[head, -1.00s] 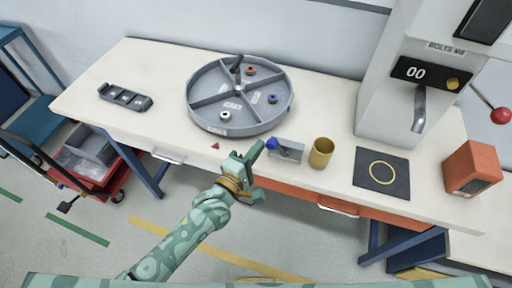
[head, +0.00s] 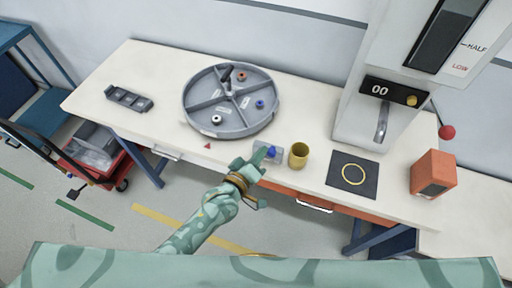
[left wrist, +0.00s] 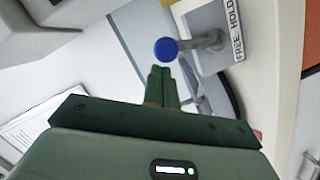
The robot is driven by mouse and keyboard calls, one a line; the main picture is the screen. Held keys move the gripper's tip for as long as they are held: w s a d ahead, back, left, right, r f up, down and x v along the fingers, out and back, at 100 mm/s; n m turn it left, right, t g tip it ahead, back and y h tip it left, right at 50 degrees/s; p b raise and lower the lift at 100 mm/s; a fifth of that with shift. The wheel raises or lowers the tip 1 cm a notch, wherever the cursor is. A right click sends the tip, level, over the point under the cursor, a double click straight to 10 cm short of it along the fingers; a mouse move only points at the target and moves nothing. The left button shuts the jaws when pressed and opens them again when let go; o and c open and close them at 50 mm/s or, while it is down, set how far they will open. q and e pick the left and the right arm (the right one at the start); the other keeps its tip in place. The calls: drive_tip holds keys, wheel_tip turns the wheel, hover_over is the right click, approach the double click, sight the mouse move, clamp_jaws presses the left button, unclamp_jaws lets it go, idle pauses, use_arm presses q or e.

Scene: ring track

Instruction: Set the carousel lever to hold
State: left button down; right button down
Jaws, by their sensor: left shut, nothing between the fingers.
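The carousel (head: 230,128) is a round grey tray with dividers on the bench. In front of it is a small grey lever box (head: 262,156) with a blue-knobbed lever (head: 271,151). In the left wrist view the blue knob (left wrist: 165,49) ends a grey shaft beside a label (left wrist: 238,30) reading FREE and HOLD. I cannot tell which word the lever is set to. My left gripper (head: 264,158) is shut and empty, in front of the box and partly covering it. In the left wrist view its closed fingertips (left wrist: 160,72) lie just below the knob; contact is unclear. My right gripper is not in view.
A yellow cup (head: 299,155) stands close right of the lever box. Further right are a dark mat (head: 366,190) with a yellow ring, a dispenser (head: 354,120) and an orange box (head: 433,174). A dark slotted tray (head: 129,99) lies at left.

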use_arm(q)
drive_tip(key=shift+s+d+f+m+p, duration=0.1)
drive_tip(key=shift+s+d+m+p, duration=0.15)
drive_tip(key=shift+d, duration=0.25)
drive_tip(key=shift+s+d+m+p, duration=0.1)
drive_tip(key=shift+d+m+p, duration=0.05)
drive_tip(key=shift+d+m, duration=0.3)
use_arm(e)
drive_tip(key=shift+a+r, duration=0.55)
use_arm(q)
drive_tip(key=shift+d, duration=0.2)
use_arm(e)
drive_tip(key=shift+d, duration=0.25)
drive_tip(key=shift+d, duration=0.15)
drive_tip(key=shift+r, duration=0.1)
